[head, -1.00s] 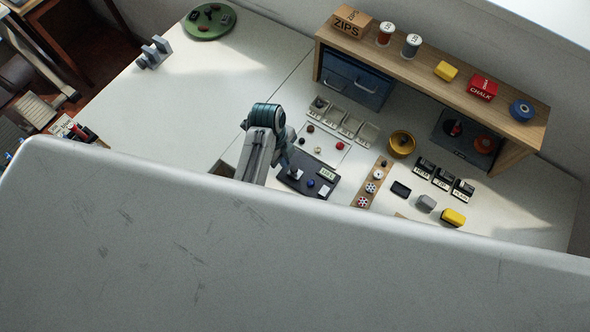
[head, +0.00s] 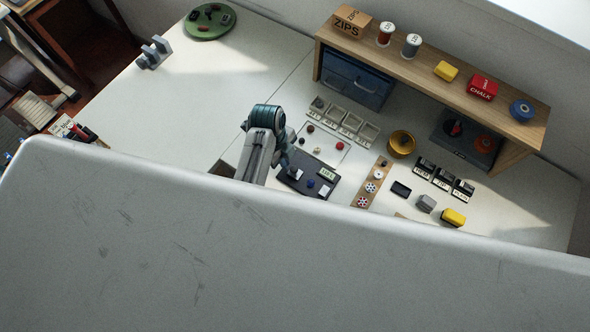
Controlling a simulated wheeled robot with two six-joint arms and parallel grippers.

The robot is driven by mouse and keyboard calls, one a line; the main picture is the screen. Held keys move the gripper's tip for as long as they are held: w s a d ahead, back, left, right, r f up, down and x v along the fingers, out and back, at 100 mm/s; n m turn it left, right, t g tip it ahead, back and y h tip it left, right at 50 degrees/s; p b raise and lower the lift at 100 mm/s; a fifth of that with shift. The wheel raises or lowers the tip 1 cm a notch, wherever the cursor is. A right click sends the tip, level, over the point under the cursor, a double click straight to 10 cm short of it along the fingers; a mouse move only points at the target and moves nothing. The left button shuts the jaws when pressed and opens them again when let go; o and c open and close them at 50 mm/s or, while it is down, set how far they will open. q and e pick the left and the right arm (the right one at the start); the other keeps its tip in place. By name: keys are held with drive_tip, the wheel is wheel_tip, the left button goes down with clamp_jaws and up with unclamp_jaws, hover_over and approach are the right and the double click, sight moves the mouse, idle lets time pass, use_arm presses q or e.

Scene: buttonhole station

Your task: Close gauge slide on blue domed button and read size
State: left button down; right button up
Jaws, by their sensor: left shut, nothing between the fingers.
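The gauge (head: 293,184) is a dark flat plate on the white table, with a small pale display (head: 327,173) whose reading is too small to make out. The blue domed button (head: 311,184) sits on the plate between two pale blocks. One pale block (head: 297,174), perhaps the slide, is to its left, and the other (head: 324,191) is to its right. My left gripper (head: 291,170) is shut and empty, pointing down at the plate's left part by the left block. I cannot tell whether it touches that block. My right gripper is not in view.
Behind the gauge are a white sheet with buttons (head: 325,150) and small trays (head: 351,122). To the right are a brown button strip (head: 373,176), a brass bowl (head: 401,143) and black labelled holders (head: 442,179). A wooden shelf (head: 420,62) stands behind. A large grey panel hides the front.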

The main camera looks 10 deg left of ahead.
use_arm(q)
drive_tip(key=shift+f, duration=0.8)
